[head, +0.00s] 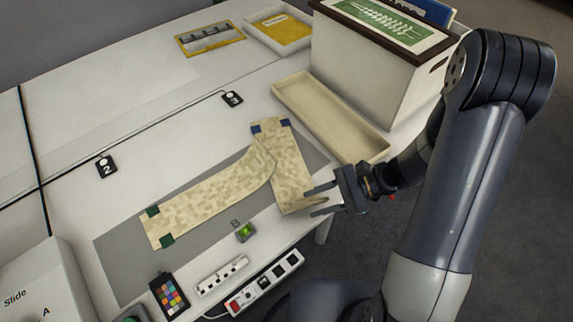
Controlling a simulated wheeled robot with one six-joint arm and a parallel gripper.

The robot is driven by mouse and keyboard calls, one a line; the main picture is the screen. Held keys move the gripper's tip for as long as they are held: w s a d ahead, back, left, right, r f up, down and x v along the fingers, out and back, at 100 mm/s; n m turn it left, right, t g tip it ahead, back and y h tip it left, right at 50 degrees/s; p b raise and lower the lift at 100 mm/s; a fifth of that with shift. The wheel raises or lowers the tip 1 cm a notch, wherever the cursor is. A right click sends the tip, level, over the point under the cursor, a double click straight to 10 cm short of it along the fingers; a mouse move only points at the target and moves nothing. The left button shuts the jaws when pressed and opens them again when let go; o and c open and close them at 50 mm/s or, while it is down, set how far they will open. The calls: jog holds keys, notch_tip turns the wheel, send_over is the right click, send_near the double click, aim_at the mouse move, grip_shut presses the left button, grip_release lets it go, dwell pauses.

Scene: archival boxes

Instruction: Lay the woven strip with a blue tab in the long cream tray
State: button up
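The woven strip with blue tabs (290,175) lies on the grey mat (122,262); its blue tabs are at the far end. A second woven strip with green tabs (205,195) lies to its left, and the two meet or overlap near the blue-tab end. I cannot tell which is on top. The long cream tray (283,92) stands behind and to the right, and looks empty. My gripper (310,203) is at the right edge of the blue-tab strip's near end, fingers apart. I cannot tell whether they touch it.
A large cream box (365,75) with a framed green picture (390,20) stands behind the tray. A power strip (265,283), a colour card (168,295) and a small green-lit device (245,232) lie along the near edge. The table's left middle is mostly clear.

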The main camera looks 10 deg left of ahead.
jog(key=shift+x, duration=1.5)
jog(key=shift+w, duration=0.1)
grip_shut()
